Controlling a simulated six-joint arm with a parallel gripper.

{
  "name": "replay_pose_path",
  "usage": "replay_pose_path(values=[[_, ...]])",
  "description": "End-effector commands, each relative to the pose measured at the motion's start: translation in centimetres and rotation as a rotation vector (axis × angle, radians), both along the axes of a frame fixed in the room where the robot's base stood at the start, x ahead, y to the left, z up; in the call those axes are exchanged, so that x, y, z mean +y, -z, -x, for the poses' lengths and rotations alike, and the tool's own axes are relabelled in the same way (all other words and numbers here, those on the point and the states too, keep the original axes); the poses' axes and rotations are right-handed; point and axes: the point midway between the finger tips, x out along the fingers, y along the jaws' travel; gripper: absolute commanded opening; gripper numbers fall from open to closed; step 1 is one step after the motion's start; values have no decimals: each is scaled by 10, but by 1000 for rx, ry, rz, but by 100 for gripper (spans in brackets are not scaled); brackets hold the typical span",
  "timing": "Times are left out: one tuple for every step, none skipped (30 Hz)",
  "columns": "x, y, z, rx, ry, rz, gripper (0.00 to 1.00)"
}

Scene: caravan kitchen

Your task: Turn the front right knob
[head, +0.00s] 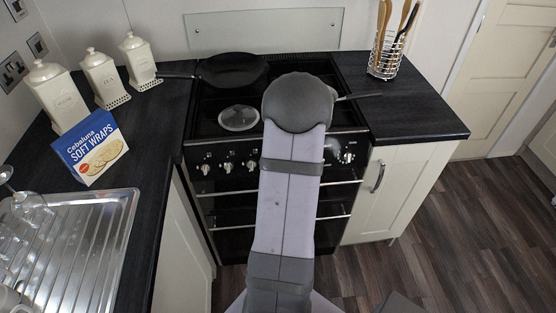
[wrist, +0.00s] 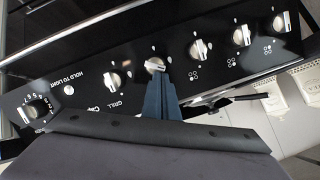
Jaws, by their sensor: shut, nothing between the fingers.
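The cooker's black front panel (wrist: 80,85) carries a row of silver knobs. In the wrist view my gripper (wrist: 157,75) is shut, its dark blue fingers pointing at one silver knob (wrist: 154,65) in the middle of the row. The fingertips overlap this knob's lower edge; I cannot tell whether they touch it. Nothing is held between them. The fingers hide any burner mark beside this knob, so its label cannot be read. In the head view my arm hides the gripper and the middle knobs; a few left knobs (head: 229,167) show.
Other knobs flank it: the grill knob (wrist: 112,79) and a hob knob (wrist: 198,49). A numbered dial (wrist: 36,109) sits at the row's end. A frying pan (head: 233,71) stands on the back left of the hob, a round lid (head: 239,118) in front of it. An oven rail (head: 208,194) runs below.

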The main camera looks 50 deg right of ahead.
Motion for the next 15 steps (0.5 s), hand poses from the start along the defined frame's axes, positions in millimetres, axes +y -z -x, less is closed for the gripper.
replay_pose_path(values=[[2,2,-2,27,-21,29,0],[3,2,-3,44,-32,46,0],[3,2,-3,67,-47,68,0],[4,2,-4,84,-58,86,0],[4,2,-4,101,-69,102,0],[5,2,-5,122,-85,125,0],[5,2,-6,139,-94,140,0],[6,2,-6,154,-104,156,0],[6,2,-6,160,-106,159,0],[7,2,-6,158,-105,157,0],[7,2,-6,158,-105,157,0],[8,2,-7,157,-105,156,0],[8,2,-7,157,-105,156,0],[9,2,-8,157,-105,156,0],[9,2,-8,156,-105,156,0]])
